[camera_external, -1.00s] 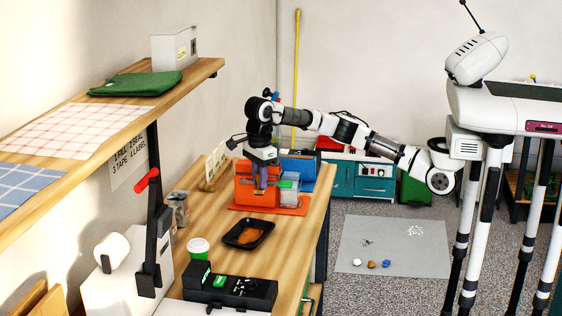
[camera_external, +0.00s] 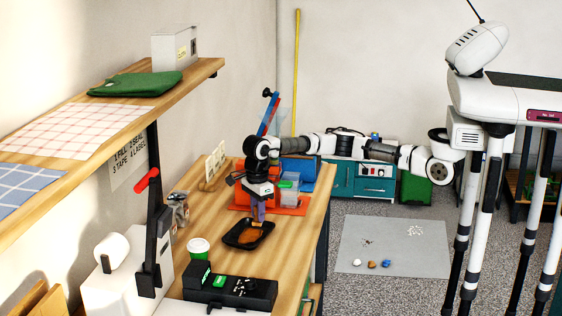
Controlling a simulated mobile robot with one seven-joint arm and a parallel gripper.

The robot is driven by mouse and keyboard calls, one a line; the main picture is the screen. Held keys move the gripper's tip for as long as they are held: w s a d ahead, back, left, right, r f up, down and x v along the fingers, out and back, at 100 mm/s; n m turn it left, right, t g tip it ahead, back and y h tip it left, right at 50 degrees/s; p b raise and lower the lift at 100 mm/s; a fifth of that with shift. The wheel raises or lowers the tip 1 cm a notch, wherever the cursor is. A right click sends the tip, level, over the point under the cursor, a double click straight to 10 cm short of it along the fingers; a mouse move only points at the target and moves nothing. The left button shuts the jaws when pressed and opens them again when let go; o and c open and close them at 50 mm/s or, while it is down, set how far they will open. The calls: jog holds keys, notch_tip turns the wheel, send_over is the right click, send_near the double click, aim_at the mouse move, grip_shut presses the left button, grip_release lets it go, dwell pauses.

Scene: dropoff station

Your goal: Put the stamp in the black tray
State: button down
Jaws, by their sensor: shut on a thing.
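The black tray (camera_external: 229,240) lies on the wooden workbench, with a brown item (camera_external: 247,237) inside it. My gripper (camera_external: 258,215) points down above the far right part of the tray. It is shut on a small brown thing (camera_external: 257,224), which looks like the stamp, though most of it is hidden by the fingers. The held thing is low over the tray; I cannot tell whether it touches the tray or the item in it.
Orange bins (camera_external: 291,211) and a blue bin (camera_external: 325,178) stand behind the gripper. A black device (camera_external: 245,292) sits in front. The shelf (camera_external: 130,112) overhangs the left side.

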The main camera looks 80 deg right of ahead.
aim_at(258, 224)
jog(key=shift+f+p, duration=0.45)
jog(key=shift+f, duration=1.75)
jog(key=shift+f, duration=0.1)
jog(key=c, duration=1.2)
grip_release()
jog(key=shift+c, duration=0.2)
notch_tip(258, 224, up, 12)
jog(key=shift+r+b, duration=0.15)
jog(key=shift+b, duration=1.1)
